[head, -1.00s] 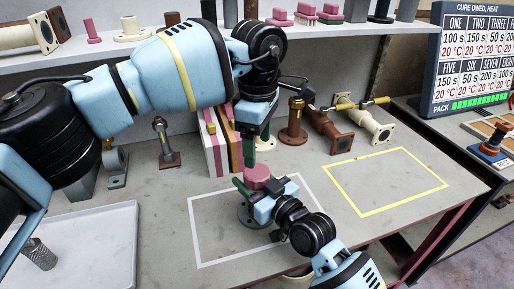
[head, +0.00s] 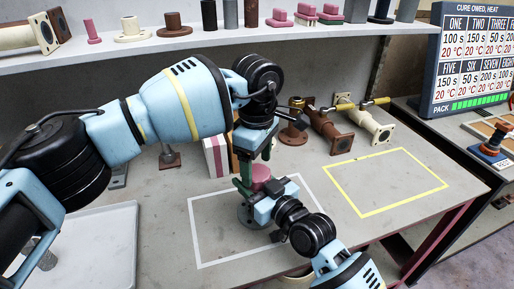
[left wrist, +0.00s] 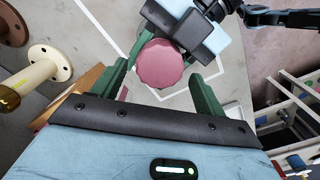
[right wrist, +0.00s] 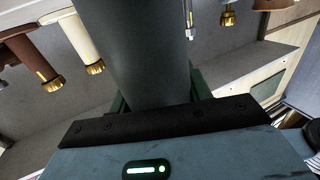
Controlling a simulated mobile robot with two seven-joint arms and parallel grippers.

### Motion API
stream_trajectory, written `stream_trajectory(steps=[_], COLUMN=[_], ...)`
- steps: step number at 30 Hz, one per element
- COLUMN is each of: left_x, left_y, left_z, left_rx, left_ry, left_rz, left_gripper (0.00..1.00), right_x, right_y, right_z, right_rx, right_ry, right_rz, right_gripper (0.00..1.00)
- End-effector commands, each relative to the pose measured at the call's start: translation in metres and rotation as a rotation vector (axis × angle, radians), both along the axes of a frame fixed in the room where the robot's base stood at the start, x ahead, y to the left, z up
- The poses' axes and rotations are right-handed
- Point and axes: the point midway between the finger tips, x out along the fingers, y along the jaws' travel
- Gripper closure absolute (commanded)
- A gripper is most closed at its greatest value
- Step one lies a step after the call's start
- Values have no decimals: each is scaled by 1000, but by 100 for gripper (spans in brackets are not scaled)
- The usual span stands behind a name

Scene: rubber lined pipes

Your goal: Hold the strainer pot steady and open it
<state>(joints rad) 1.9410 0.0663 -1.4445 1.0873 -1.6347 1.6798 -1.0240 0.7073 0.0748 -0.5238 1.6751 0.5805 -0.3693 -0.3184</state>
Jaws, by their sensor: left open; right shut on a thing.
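The strainer pot (head: 244,215) stands upright inside the white-outlined square on the bench, its round pink lid (head: 261,173) on top. The ribbed lid (left wrist: 161,64) lies between the open fingers of my left gripper (head: 256,166) in the left wrist view; I cannot tell whether they touch it. My right gripper (head: 260,204) comes from the front right and is shut on the pot's body. In the right wrist view the dark grey body (right wrist: 135,50) fills the space between its fingers. My grippers hide much of the pot in the head view.
A yellow-outlined area (head: 385,181) to the right is empty. A pale tray (head: 105,245) lies at the left. A pink-and-white block (head: 215,156) stands close behind my left gripper. A shelf (head: 150,50) with parts runs along the back.

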Motion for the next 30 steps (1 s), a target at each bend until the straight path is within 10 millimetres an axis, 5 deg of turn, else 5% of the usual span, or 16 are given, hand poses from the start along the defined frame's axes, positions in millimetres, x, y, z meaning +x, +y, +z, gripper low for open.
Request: stream_trajectory(steps=[13, 24, 30], left_x=[0, 0, 0], left_y=[0, 0, 0], left_z=[-11, -11, -11], left_rx=[0, 0, 0], left_ry=[-1, 0, 0], left_rz=[0, 0, 114], left_gripper=[27, 73, 73], right_x=[0, 0, 0], right_y=[0, 0, 0], right_z=[-1, -1, -1], right_rx=[-1, -1, -1], right_ry=[2, 2, 2], right_rz=[0, 0, 0], right_gripper=[100, 100, 100])
